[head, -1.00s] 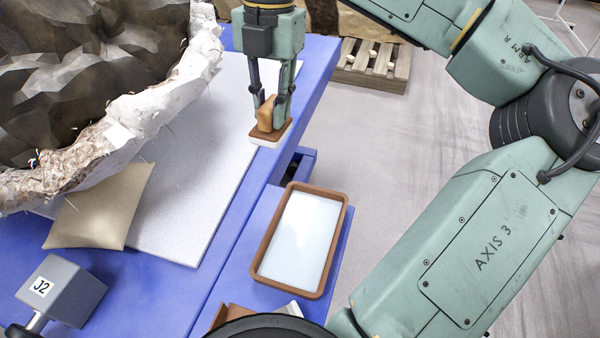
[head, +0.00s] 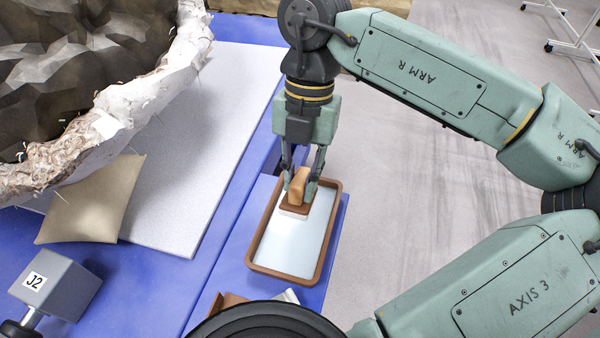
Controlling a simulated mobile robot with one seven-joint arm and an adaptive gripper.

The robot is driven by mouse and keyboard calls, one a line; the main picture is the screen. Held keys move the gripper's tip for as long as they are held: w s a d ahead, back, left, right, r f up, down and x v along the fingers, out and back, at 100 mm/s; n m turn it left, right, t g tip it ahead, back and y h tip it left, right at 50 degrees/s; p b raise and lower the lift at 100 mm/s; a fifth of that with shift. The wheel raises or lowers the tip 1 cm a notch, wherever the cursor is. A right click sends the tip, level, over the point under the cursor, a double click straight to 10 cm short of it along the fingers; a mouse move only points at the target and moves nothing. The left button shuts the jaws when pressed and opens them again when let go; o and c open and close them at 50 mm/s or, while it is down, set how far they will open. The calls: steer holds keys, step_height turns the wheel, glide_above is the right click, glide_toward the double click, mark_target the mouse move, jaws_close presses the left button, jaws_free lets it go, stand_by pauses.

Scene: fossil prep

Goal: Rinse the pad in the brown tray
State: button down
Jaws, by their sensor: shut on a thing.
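The brown tray (head: 328,250) sits on a blue shelf beside the blue table, with a pale, whitish-blue liquid surface inside its brown rim. My gripper (head: 301,188) points down over the far part of the tray. It is shut on the tan handle of the pad (head: 295,208), which has a brown backing and a pale underside. The pad is within the tray's outline, low at or just above the liquid. I cannot tell whether its underside touches the liquid.
A large rock in a white jacket (head: 130,110) fills the upper left, on a pale board (head: 190,190). A tan cushion (head: 95,205) leans by it. A grey block marked J2 (head: 55,285) stands at lower left. A brown object (head: 228,301) lies just nearer than the tray.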

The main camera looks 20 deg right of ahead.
mark_target(298, 204)
step_height(298, 204, down, 4)
steer(key=b, duration=0.2)
steer(key=shift+w+b, duration=0.1)
steer(key=shift+b, duration=0.25)
steer(key=shift+f+b, duration=0.6)
steer(key=shift+s+a+f, duration=0.1)
steer(key=shift+s, duration=0.15)
steer(key=shift+b, duration=0.4)
steer(key=shift+s+a, duration=0.1)
steer(key=shift+s+a, duration=0.25)
steer(key=shift+s, duration=0.15)
steer(key=shift+w, duration=0.1)
steer(key=shift+w+d+b, duration=0.35)
steer(key=shift+w, duration=0.05)
